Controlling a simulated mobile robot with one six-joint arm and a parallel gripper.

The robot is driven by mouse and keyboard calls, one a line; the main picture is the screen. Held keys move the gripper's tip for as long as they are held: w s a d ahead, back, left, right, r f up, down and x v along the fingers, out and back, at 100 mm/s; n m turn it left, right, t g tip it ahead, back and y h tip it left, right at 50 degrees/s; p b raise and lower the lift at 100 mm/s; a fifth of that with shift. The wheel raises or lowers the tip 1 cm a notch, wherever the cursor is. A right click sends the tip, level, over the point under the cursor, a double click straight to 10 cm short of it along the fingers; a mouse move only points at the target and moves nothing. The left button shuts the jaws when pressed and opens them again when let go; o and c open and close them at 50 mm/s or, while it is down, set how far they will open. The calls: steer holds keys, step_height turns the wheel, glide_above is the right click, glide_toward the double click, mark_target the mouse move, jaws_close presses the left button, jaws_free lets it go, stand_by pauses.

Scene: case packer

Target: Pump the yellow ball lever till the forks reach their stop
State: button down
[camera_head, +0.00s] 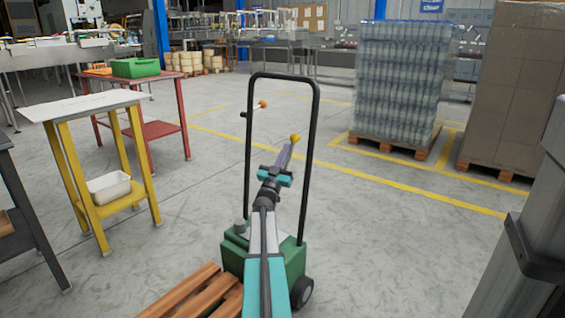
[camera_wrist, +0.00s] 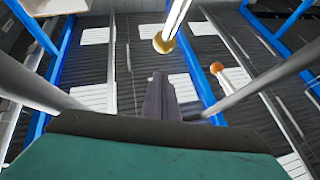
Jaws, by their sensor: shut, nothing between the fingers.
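A green hand lift truck (camera_head: 292,262) with a black tube handle frame stands in front of me. The yellow ball (camera_head: 295,138) of its lever is inside the frame, just above my gripper's tip. In the wrist view the yellow ball (camera_wrist: 164,43), on a pale rod, is just beyond the fingertips. My gripper (camera_head: 287,150) is shut and empty; its dark fingers (camera_wrist: 160,80) lie together. I cannot tell whether they touch the ball. The forks cannot be made out.
An orange ball (camera_head: 263,104) on a second lever is close by; it also shows in the wrist view (camera_wrist: 216,68). A wooden pallet (camera_head: 190,292) lies at the truck's lower left. Yellow-legged (camera_head: 72,160) and red (camera_head: 155,131) tables stand left. Wrapped goods (camera_head: 400,80) stand right.

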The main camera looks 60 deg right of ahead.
mark_target(294, 137)
steer(key=shift+w+d+r+b, duration=0.15)
steer(key=shift+d+b, duration=0.55)
steer(key=shift+d, duration=0.8)
steer(key=shift+w+d+b, duration=0.15)
steer(key=shift+d+b, duration=0.55)
steer(key=shift+d, duration=0.75)
steer(key=shift+d+p, duration=0.2)
steer(key=shift+p, duration=0.1)
